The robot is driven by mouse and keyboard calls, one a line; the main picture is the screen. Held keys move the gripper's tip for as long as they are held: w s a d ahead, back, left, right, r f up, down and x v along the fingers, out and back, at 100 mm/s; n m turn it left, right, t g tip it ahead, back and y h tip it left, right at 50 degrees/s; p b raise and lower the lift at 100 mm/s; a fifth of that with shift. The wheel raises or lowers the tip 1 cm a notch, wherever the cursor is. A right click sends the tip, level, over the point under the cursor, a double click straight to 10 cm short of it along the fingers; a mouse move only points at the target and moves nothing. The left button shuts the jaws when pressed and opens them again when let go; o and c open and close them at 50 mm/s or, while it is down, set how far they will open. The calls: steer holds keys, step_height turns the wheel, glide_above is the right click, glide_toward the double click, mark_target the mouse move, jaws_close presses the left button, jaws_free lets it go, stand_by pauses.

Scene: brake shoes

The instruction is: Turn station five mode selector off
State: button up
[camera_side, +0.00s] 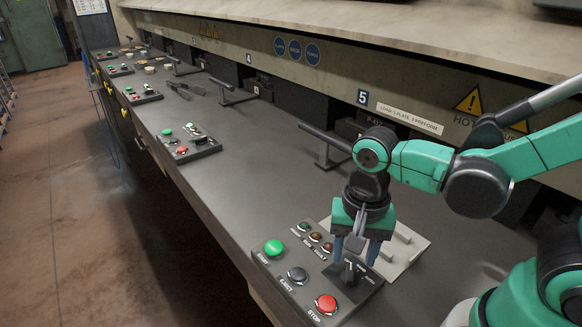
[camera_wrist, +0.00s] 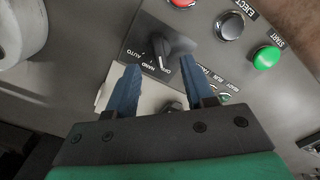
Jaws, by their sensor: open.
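The station five control box (camera_side: 318,276) stands at the front right of the bench in the side view, below the "5" sign (camera_side: 363,97). Its mode selector (camera_side: 347,270) is a dark knob, which shows in the wrist view (camera_wrist: 172,46) beside the labels AUTO, HAND and OFF. The white pointer mark lies near HAND and OFF; I cannot tell exactly which it points to. My gripper (camera_side: 355,254) points down over the selector, fingers apart, nothing between them held. In the wrist view its blue fingertips (camera_wrist: 153,68) lie either side of the knob's near edge; contact is unclear.
The box also carries a green START button (camera_side: 274,247), a black EJECT button (camera_side: 297,274), a red STOP button (camera_side: 326,304) and small lamps (camera_side: 315,237). A pale plate (camera_side: 405,250) lies behind it. A bar handle (camera_side: 325,138) stands further back.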

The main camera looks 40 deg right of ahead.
steer(key=shift+r, duration=0.85)
steer(key=w+d+r+n+t, duration=0.5)
steer(key=n+t, duration=0.2)
steer(key=n, duration=0.2)
steer(key=shift+d+r+n, duration=0.3)
steer(key=shift+r, duration=0.05)
